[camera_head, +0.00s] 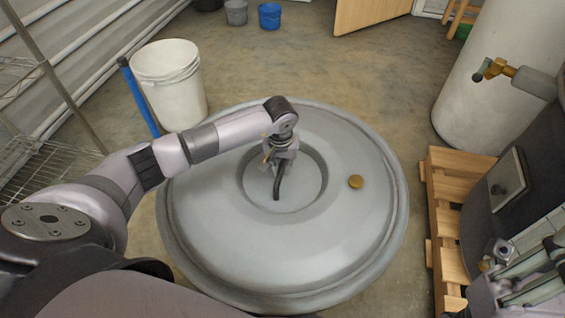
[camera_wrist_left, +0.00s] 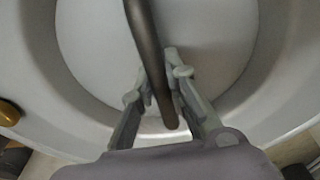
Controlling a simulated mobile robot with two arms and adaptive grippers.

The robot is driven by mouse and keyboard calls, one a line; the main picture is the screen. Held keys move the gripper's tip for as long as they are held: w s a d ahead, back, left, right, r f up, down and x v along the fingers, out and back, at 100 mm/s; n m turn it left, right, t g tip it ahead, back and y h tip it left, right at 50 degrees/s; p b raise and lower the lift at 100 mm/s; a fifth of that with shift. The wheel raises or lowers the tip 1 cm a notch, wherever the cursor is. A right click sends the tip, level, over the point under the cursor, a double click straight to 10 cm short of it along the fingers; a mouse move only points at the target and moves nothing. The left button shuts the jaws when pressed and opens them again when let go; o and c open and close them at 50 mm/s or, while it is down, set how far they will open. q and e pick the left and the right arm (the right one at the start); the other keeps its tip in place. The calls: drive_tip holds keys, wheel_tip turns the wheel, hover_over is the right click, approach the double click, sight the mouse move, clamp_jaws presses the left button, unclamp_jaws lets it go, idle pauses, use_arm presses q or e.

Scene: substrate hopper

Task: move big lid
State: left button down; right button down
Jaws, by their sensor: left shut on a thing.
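The big lid (camera_head: 345,235) is a wide round grey disc with a sunken round middle and a small brass knob (camera_head: 356,182) on its right side. A dark bar handle (camera_head: 277,188) stands in the sunken middle. My left gripper (camera_head: 278,160) reaches in from the left over the middle and is shut on the handle. In the left wrist view the fingers (camera_wrist_left: 160,95) close around the dark handle (camera_wrist_left: 150,50), with the pale lid recess (camera_wrist_left: 90,50) behind. My right gripper (camera_head: 515,280) shows partly at the lower right; its fingertips are unclear.
A white bucket (camera_head: 170,85) stands behind the lid at the left, beside a blue pole (camera_head: 138,98). A wire rack (camera_head: 45,165) is at far left. A wooden pallet (camera_head: 440,215) and a white tank (camera_head: 495,75) stand at the right. The floor behind is mostly clear.

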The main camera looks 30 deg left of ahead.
use_arm(q)
drive_tip(key=c, duration=2)
unclamp_jaws()
drive_tip(key=o, duration=0.4)
drive_tip(key=shift+r, duration=0.1)
